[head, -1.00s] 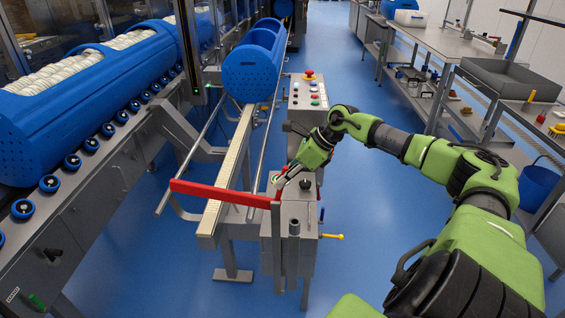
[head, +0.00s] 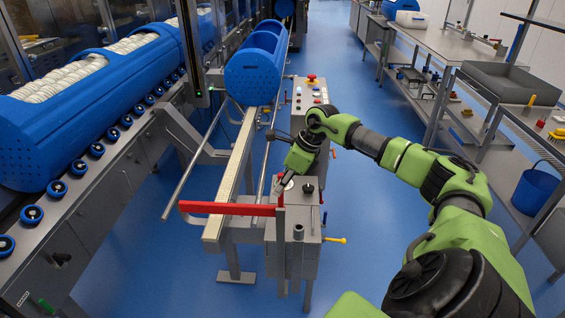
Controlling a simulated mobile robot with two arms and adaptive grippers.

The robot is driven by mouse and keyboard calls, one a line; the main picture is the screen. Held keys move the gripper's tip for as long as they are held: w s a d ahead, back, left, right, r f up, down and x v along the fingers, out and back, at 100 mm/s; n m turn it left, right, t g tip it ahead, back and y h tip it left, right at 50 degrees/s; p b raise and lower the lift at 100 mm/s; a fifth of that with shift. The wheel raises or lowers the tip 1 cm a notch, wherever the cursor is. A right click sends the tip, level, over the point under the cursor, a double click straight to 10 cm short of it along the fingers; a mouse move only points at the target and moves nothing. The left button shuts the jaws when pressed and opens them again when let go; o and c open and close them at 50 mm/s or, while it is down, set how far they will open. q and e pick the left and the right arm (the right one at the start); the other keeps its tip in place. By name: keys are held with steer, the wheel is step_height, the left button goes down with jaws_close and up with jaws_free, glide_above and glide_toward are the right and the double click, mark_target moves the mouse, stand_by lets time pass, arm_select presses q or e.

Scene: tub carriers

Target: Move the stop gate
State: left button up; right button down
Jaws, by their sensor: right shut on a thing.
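The stop gate is a red bar (head: 225,208) that lies across the end of the pale slide rail, low over it. Its right end meets a post on a grey metal box (head: 290,250). My right gripper (head: 277,191) points down at this right end and is shut on the gate's handle end; the exact contact is small and partly hidden by the gripper itself. A blue perforated tub carrier (head: 252,75) sits farther up the rail, well apart from the gate. My left gripper is out of view.
A control panel with buttons (head: 310,92) stands just beyond my right gripper. A yellow-handled lever (head: 335,240) sticks out from the box. Blue tubs of white rolls (head: 40,140) stand on the roller conveyor at left.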

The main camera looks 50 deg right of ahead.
stand_by(0.4)
steer(key=c, duration=2)
jaws_free()
steer(key=shift+w, duration=0.1)
steer(key=shift+c, duration=0.2)
steer(key=v, duration=1.2)
steer(key=shift+a, duration=0.1)
